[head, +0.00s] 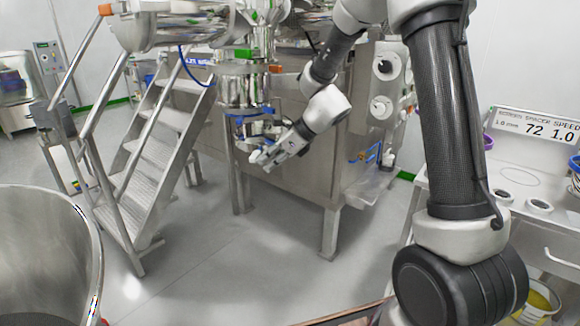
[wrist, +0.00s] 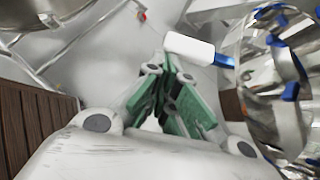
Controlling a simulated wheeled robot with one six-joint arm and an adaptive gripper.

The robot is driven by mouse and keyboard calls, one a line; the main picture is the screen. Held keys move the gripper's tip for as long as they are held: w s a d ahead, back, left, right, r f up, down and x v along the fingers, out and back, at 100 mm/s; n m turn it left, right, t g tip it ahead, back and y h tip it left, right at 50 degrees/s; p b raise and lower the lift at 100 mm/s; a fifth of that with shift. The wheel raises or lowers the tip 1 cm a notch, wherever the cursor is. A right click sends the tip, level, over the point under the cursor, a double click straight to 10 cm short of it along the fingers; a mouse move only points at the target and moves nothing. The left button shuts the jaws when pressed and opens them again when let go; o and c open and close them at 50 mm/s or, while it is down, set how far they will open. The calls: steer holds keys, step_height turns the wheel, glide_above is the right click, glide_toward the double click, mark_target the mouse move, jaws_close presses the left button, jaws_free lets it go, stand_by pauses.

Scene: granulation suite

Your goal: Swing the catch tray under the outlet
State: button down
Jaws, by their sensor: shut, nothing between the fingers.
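The outlet (head: 245,92) is a steel cylinder with blue-edged clamps, hanging in front of the steel machine housing. In the wrist view, a shiny steel round part with blue clips (wrist: 272,80) fills the right side. A white bar-shaped handle (wrist: 188,48) with a blue end reaches left from it. I cannot clearly make out the catch tray or whether this handle belongs to it. My gripper (head: 262,158) is low beside the outlet's lower end. In the wrist view my gripper's green-padded fingers (wrist: 168,68) come together, empty, with tips close to the handle; contact is unclear.
Metal steps with handrails (head: 150,150) stand left of the outlet. A large steel drum (head: 45,255) is at the front left. A bench (head: 525,205) with a sign (head: 540,128) is at the right. The grey floor (head: 250,260) in the middle is clear.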

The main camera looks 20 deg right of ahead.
steer(key=w+a+m, duration=0.1)
steer(key=w+a, duration=0.4)
steer(key=w, duration=0.3)
steer(key=w+a+m+t+h, duration=0.1)
steer(key=w+a, duration=0.4)
steer(key=w, duration=0.4)
steer(key=w+a+m+t, duration=0.1)
steer(key=w+a, duration=0.4)
steer(key=w, duration=0.3)
steer(key=shift+w, duration=0.15)
